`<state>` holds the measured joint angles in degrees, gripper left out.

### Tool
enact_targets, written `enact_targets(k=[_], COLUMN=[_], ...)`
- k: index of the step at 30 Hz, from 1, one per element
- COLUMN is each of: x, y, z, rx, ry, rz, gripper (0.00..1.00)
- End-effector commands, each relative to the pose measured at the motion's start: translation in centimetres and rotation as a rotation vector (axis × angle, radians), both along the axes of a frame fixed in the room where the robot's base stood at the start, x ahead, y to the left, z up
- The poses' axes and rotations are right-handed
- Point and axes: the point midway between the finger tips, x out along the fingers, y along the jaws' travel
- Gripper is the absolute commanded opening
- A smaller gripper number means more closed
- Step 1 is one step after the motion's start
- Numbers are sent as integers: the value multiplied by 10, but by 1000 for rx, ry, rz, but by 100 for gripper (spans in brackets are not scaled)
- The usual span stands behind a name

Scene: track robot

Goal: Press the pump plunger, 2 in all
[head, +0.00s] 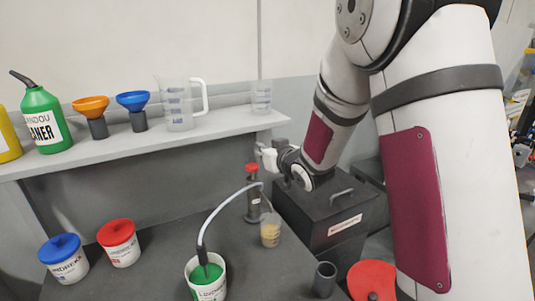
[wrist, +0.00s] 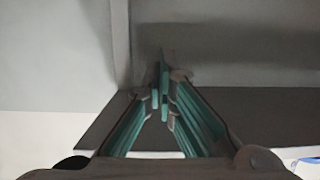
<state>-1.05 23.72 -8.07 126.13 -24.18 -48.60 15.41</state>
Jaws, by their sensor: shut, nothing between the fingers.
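The pump (head: 254,204) stands upright on the dark bench in the head view, with a dark body and a red plunger top (head: 252,168). My gripper (head: 261,153) is close above and slightly right of the red top; I cannot tell whether it touches. In the wrist view my gripper (wrist: 164,85) is shut, its teal fingers together and empty. The pump is not visible there. A thin hose runs from the pump into a white bucket with green content (head: 207,276). A clear cup with yellowish liquid (head: 270,232) stands right of the pump.
A dark lidded box (head: 325,212) is right of the pump under my arm. Blue-lidded (head: 63,258) and red-lidded (head: 119,242) tubs stand left. A shelf (head: 150,140) behind carries bottles, funnels and jugs. A grey cylinder (head: 324,279) stands in front.

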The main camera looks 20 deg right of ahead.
Motion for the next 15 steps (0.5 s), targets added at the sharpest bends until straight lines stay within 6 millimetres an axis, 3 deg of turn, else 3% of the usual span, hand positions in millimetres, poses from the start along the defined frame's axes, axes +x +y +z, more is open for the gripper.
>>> enact_targets(k=[7,15], x=[47,46], y=[10,10], z=[-13,-45], rx=[0,0], ry=[2,2], rz=[1,0], gripper=[0,0])
